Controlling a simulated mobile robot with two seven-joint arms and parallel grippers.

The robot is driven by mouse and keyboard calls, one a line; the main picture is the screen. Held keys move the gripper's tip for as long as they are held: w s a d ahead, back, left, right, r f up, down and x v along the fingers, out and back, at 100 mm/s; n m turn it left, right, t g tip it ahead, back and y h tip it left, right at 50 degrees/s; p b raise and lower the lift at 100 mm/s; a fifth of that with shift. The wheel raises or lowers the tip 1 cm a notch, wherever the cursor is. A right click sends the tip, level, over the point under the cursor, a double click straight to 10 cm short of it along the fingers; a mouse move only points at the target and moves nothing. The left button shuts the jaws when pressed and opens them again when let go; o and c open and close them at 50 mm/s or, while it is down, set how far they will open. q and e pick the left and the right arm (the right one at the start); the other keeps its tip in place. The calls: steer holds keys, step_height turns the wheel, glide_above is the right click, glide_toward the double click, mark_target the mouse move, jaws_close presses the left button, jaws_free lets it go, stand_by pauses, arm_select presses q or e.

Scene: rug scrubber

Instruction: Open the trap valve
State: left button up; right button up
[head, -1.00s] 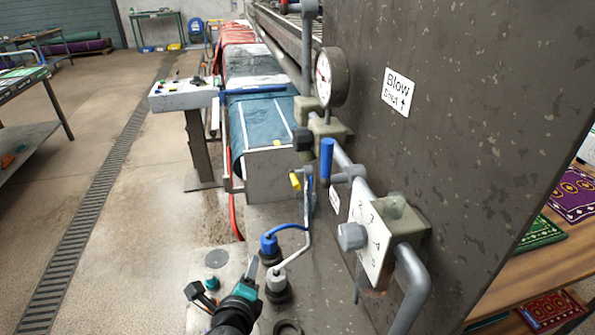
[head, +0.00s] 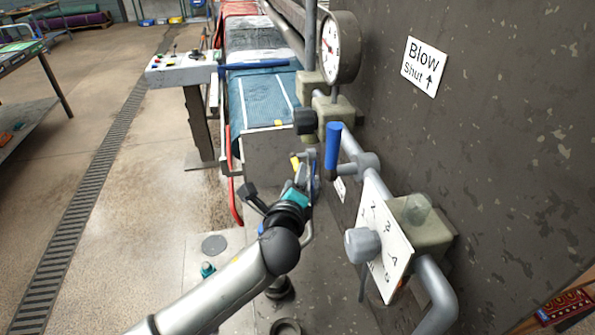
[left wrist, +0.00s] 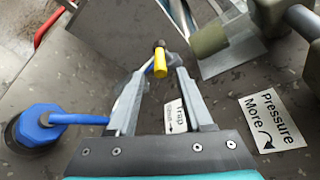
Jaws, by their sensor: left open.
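The yellow handle (head: 295,162) stands low beside the machine wall, partly hidden behind my left gripper (head: 302,183). In the left wrist view the yellow handle (left wrist: 160,64) shows just ahead of and between the tips of my left gripper (left wrist: 160,76). The gripper is open, with one finger on either side of the handle's line; I cannot tell whether they touch it. A white label reading "Trap" (left wrist: 175,115) shows between the fingers, its smaller word unclear. My right gripper is out of view.
A blue lever (head: 332,145) on the pipe, a pressure gauge (head: 340,47) and a dial plate with a grey knob (head: 362,245) jut out to the right. A blue-capped fitting (left wrist: 40,125) is left of the gripper.

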mark_target(296, 164)
arm_select(q)
steer(key=shift+b+x, duration=0.65)
steer(key=shift+x, duration=2.15)
jaws_close()
